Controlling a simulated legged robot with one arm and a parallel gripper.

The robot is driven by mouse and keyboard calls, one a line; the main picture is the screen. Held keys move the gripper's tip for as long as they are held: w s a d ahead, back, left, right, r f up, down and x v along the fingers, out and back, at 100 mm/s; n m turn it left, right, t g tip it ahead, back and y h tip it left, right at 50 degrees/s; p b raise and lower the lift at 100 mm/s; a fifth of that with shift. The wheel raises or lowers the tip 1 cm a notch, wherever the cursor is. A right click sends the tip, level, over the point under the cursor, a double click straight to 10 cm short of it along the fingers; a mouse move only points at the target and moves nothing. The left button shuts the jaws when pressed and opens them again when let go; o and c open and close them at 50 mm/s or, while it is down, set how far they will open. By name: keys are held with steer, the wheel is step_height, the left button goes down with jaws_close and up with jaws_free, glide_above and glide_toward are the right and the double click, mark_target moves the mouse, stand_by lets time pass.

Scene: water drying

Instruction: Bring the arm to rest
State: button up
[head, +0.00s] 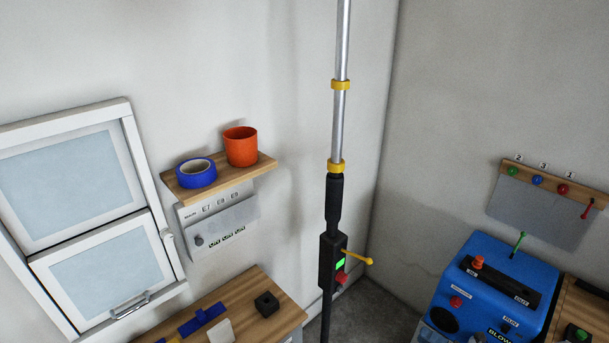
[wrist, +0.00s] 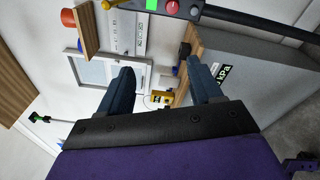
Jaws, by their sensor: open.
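My gripper (wrist: 160,66) shows in the wrist view with its two dark fingers spread apart. Nothing is between the fingers, and no object touches them that I can see. Behind the fingers in the wrist view are the white window (wrist: 92,70) and the wooden counter edge (wrist: 184,92), some way off. The picture from the wrist is turned on its side. My arm and gripper do not show in the head view.
A silver and black pole (head: 341,120) with a control box (head: 331,262) stands mid-view. A shelf (head: 218,181) holds blue tape (head: 196,178) and an orange cup (head: 241,150). A blue machine (head: 500,285) stands right; a wooden counter (head: 276,325) lies lower left.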

steer(key=w+a+r+n+g+y, duration=0.2)
steer(key=a+r+n+g+y, duration=0.2)
steer(key=a+r+n+g, duration=1.05)
steer(key=s+a+r+n+h, duration=0.1)
steer(key=s+a+r+n, duration=0.1)
steer(key=a+r+n, duration=0.3)
steer(key=s+a+r+n+h, duration=0.1)
steer(key=s+a+r+n, duration=0.2)
steer(key=a, duration=0.5)
steer(key=s+a+r+n+g+h, duration=0.2)
steer(key=s+a+n+h, duration=0.1)
steer(key=s+n, duration=0.25)
steer(key=s+a+r+n+g+h, duration=0.1)
steer(key=s+a+n+h, duration=0.1)
steer(key=s+n+h, duration=0.3)
steer(key=s+d+n+t+h, duration=0.1)
steer(key=s+d+n+h, duration=0.2)
steer(key=s, duration=0.4)
steer(key=s+d+r+n+t+h+b, duration=0.1)
steer(key=s+d+n+h, duration=0.2)
steer(key=s, duration=0.4)
steer(key=shift+d+n+t+h, duration=0.35)
steer(key=shift+d+n, duration=0.25)
steer(key=shift+n, duration=0.6)
steer(key=shift+r, duration=0.1)
